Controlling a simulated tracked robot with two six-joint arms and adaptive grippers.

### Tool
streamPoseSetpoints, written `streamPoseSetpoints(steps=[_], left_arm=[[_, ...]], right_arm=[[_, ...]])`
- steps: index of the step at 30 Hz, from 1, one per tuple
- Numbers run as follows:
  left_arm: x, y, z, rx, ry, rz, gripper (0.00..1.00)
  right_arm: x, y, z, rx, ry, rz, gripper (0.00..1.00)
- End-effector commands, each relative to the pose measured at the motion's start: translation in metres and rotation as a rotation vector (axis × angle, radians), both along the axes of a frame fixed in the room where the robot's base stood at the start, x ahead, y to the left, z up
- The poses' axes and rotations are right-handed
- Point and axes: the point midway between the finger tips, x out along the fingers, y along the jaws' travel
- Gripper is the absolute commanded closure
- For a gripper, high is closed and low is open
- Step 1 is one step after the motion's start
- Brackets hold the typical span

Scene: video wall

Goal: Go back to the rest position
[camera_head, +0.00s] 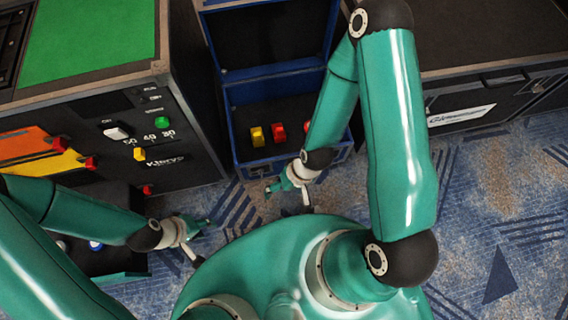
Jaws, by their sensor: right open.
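My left gripper (202,240) is at the lower left, in front of the black cabinet. Its two fingers are spread with nothing seen between them. My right gripper (289,200) hangs in front of the blue case, near its front edge. Its fingers are apart and it looks empty. The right arm rises from my base and bends back down to the gripper, covering the right part of the case.
The open blue case (233,148) holds a yellow and several red blocks. The black cabinet (187,150) has switches, coloured buttons and a green top panel (88,38). An open drawer (122,277) lies under my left arm. Another black case (500,85) stands right. Patterned carpet is clear at the lower right.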

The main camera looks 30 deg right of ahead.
Motion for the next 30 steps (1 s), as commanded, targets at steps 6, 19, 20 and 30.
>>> streamPoseSetpoints(steps=[6, 19, 20, 30], left_arm=[[0.0, 0.0, 0.012, 0.0, 0.0, 0.0, 0.6], [0.0, 0.0, 0.14, 0.0, 0.0, 0.0, 0.6], [0.0, 0.0, 0.151, 0.0, 0.0, 0.0, 0.6], [0.0, 0.0, 0.243, 0.0, 0.0, 0.0, 0.6]], right_arm=[[0.0, -0.001, 0.012, 0.0, 0.001, -0.003, 0.13], [0.001, -0.001, 0.139, 0.0, 0.001, -0.004, 0.13], [0.001, -0.001, 0.15, 0.0, 0.001, -0.004, 0.13], [0.001, -0.001, 0.243, 0.0, 0.002, -0.005, 0.13]])
